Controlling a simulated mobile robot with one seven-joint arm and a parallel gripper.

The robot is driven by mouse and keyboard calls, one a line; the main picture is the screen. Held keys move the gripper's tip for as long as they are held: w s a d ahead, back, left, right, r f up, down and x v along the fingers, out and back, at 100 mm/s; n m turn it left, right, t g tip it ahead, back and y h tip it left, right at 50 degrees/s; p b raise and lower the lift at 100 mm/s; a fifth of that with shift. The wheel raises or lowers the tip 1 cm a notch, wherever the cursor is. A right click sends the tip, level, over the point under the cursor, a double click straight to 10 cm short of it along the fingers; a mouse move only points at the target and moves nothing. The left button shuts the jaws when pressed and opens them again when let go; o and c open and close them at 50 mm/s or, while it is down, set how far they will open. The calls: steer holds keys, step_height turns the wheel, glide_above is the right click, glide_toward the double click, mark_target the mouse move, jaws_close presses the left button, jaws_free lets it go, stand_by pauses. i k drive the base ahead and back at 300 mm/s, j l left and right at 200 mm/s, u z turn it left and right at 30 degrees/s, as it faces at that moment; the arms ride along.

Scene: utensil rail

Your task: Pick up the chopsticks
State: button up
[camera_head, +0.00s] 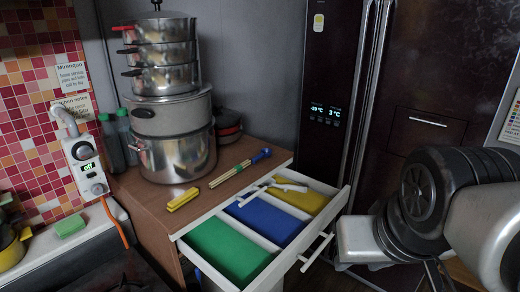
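The chopsticks (230,174) look like a thin wooden pair with a green band. They lie flat on the brown wooden counter (150,208), behind the open drawer, and point toward a small blue object (261,156) at the back right. I cannot tell whether the blue object touches them. Parts of my arm fill the right side of the head view, well apart from the chopsticks. My gripper's fingers cannot be made out clearly, so its opening is unclear. Nothing is seen holding the chopsticks.
An open white drawer (312,243) has green, blue and yellow compartment floors; a white utensil (283,187) lies across its back part. A yellow object (183,199) lies left of the chopsticks. Stacked steel pots (177,152) stand behind. A dark fridge (420,75) stands right.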

mark_target(236, 170)
steer(key=i+l+u, duration=0.15)
steer(key=l+u, duration=0.15)
steer(key=l, duration=0.2)
steer(key=i+l+u, duration=0.25)
steer(key=l+u, duration=0.2)
steer(key=l, duration=0.2)
steer(key=i+l+u, duration=0.35)
steer(key=i+u, duration=0.25)
steer(key=i+l+u, duration=0.2)
steer(key=u, duration=0.2)
steer(key=i, duration=0.1)
